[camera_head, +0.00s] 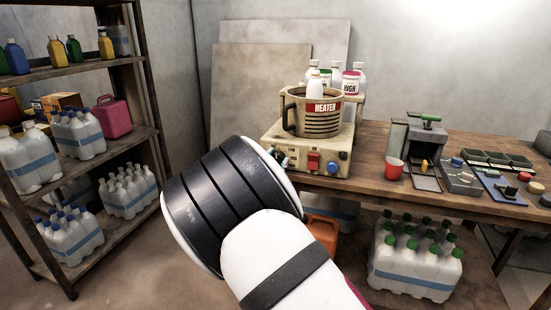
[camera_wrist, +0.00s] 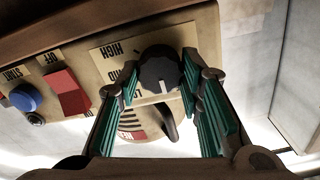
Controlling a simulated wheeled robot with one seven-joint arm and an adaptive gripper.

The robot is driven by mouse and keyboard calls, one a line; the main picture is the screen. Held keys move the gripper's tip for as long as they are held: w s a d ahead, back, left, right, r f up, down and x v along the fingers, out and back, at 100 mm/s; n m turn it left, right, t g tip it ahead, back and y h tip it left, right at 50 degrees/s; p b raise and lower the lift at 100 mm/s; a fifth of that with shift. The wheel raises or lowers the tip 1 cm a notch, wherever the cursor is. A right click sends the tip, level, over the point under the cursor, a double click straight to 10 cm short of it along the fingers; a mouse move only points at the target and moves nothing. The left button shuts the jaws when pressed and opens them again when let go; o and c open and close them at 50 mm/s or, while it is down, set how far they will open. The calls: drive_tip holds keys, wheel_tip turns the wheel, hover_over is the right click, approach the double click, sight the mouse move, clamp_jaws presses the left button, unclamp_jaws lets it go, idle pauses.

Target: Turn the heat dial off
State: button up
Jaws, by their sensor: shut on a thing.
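The heater base (camera_head: 325,182) is a beige box at the front of the bench, with a pot (camera_head: 318,126) labelled HEATER on top. In the wrist view, which is turned upside down, its panel (camera_wrist: 85,55) shows a black round dial (camera_wrist: 158,66) with a pale pointer mark, beside a plate printed HIGH and other partly hidden words. My gripper (camera_wrist: 160,80) has its green-padded fingers on either side of the dial, shut on it. In the head view my arm hides most of the gripper and the dial.
A red switch (camera_head: 313,160) and a blue button (camera_head: 332,168) sit beside the dial on the panel. A red cup (camera_head: 393,168) and a grey device (camera_head: 420,145) stand to the right on the bench. A shelf (camera_head: 125,145) of bottles stands left.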

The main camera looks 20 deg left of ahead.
drive_tip(key=shift+f, duration=0.1)
idle(0.3)
drive_tip(key=o, duration=1.2)
drive_tip(key=shift+c, duration=0.2)
drive_tip(key=shift+s, duration=0.1)
drive_tip(key=s, duration=1.2)
drive_tip(key=shift+a, duration=0.25)
drive_tip(key=shift+w+d, duration=0.1)
drive_tip(key=shift+w, duration=0.05)
